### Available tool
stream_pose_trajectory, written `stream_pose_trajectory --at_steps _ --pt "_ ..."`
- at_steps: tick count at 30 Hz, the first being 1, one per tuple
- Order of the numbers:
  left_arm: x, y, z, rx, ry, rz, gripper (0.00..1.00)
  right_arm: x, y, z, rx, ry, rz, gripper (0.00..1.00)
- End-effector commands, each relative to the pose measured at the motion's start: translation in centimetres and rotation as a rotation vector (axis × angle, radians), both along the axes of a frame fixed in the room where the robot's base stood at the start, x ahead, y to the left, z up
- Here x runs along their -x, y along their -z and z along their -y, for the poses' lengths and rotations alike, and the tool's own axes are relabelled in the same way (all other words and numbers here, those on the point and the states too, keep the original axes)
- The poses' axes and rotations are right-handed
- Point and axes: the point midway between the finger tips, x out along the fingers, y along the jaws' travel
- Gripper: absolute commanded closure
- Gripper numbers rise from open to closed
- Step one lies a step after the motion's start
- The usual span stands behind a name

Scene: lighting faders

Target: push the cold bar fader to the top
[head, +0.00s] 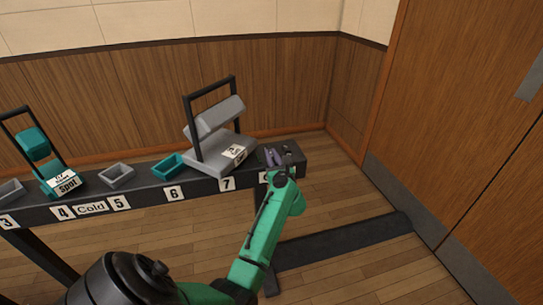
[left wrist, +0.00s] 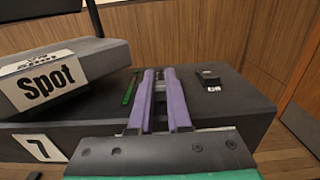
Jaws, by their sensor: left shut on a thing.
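The dark bar (head: 145,205) runs across the head view and carries a "Cold" label (head: 91,208) on its front. My left gripper (head: 272,157) is at the bar's right end, near its top face. In the left wrist view, its purple fingers (left wrist: 160,78) are shut on a small dark thing, mostly hidden between them; I take it for a fader knob. A green strip (left wrist: 130,88) lies on the bar left of the fingers. A black knob with a small pale label (left wrist: 209,78) stands to their right, apart from them. My right gripper is not in view.
A grey lamp marked "Spot" (left wrist: 60,78) stands left of the fingers; it shows in the head view too (head: 216,120). A teal lamp (head: 36,146) and small open trays (head: 117,176) sit farther left. A wooden door (head: 450,110) is at the right.

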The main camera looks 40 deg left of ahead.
Motion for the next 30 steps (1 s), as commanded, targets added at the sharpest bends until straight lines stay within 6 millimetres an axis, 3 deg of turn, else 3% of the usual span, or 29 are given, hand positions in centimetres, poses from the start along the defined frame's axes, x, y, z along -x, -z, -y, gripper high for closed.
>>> stream_pose_trajectory --at_steps 12,21,29,30 --pt "0.0 0.2 0.0 0.002 0.0 -0.003 1.0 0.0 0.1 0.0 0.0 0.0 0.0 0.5" --pt "-2.1 0.3 -3.0 0.002 -0.001 0.0 1.0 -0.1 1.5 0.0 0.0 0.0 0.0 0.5" --pt "-2.1 0.2 -3.0 0.002 0.0 -0.003 1.0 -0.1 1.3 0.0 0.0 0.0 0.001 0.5" --pt "-2.1 0.2 -3.0 0.002 0.0 -0.003 0.73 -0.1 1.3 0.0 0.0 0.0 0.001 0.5"
